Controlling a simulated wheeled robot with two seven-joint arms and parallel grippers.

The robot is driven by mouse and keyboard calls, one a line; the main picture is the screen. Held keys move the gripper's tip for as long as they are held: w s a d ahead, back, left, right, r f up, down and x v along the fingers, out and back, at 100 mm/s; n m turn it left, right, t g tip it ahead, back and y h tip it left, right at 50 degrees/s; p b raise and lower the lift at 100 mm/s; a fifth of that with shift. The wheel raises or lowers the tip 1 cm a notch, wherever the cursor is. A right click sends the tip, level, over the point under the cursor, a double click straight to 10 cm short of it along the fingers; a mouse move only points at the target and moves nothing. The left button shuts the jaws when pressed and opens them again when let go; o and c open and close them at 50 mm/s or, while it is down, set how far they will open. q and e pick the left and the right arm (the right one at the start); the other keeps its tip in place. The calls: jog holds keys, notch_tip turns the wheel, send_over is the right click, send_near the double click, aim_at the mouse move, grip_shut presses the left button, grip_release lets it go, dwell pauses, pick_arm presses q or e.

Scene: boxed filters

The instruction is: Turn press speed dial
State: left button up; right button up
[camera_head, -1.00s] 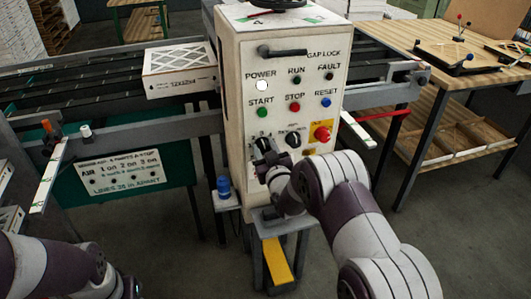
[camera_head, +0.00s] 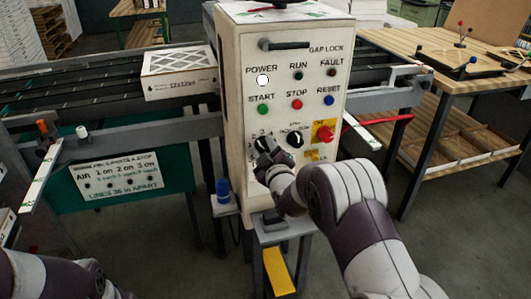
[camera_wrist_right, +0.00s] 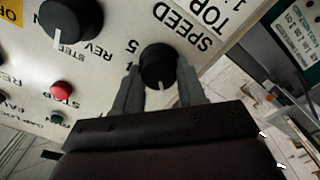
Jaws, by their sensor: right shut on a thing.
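The black press speed dial (camera_wrist_right: 158,66) is on the white front of the control box (camera_head: 293,150), with numbers around it and the word SPEED beside it. My right gripper (camera_wrist_right: 160,84) has one finger on each side of this dial and is shut on it. The dial's white pointer mark faces the gripper's palm in the wrist view. In the head view my right gripper (camera_head: 264,158) is at the box's lower left and covers much of the dial. My left arm shows at the lower left, but its gripper is out of frame.
A second black selector (camera_head: 290,139) and a red knob on a yellow plate (camera_head: 324,132) sit close right of the dial. START, STOP and RESET buttons are above. A boxed filter (camera_head: 178,70) lies on the conveyor. A blue object (camera_head: 223,190) stands left of the box.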

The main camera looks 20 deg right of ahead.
dwell(0.4)
jog(key=o, duration=1)
jog(key=shift+o, duration=0.2)
jog(key=s+b, duration=0.1)
jog(key=s, duration=1.1)
jog(key=shift+s+d, duration=0.25)
jog(key=shift+s, duration=0.1)
